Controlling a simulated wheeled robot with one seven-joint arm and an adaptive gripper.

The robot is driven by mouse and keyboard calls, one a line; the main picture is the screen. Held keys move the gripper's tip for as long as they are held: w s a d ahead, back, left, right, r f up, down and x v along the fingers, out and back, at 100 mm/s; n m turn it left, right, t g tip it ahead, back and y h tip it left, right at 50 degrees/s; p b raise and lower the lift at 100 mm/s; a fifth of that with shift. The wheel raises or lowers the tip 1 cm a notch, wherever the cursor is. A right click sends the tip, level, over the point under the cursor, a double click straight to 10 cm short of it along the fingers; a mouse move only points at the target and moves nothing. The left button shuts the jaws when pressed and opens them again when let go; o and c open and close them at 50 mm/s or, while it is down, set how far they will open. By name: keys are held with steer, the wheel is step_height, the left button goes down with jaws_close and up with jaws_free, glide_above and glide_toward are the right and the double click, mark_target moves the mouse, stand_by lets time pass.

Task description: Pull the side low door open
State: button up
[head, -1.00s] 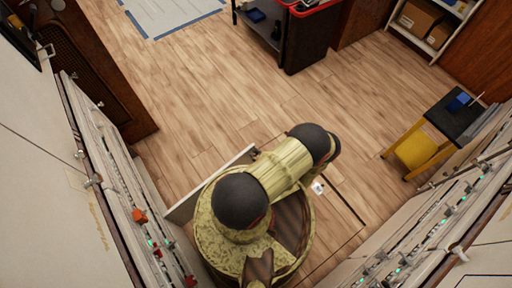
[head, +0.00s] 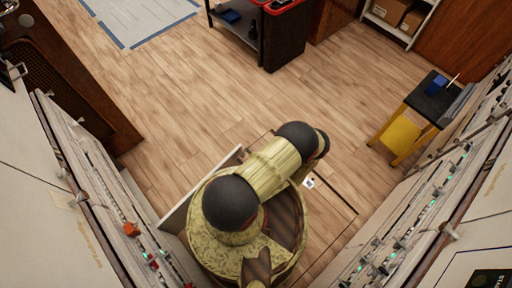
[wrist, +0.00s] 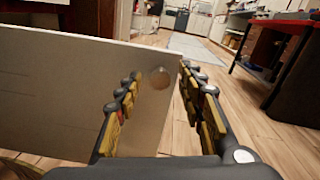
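The side low door is a pale flat panel (head: 192,200) standing out from the left breaker row in the head view, so it is partly open. My arm and base cover part of it. In the wrist view the door panel (wrist: 60,90) fills the left side, with a round spot (wrist: 160,77) near its free edge. My gripper (wrist: 165,105) is open, its two fingers wide apart. The left finger is in front of the panel and the free edge shows between the fingers. I cannot tell whether either finger touches it. The fingertips are hidden in the head view.
Breaker rows stand at left (head: 105,195) and right (head: 440,190). A yellow stool with a dark top (head: 430,97) stands by the right row. A dark cart (head: 285,45) is at the back. The wooden floor (head: 200,90) between is clear.

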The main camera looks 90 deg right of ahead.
steer(key=v, duration=1)
steer(key=shift+s+a, duration=0.2)
steer(key=shift+s, duration=0.05)
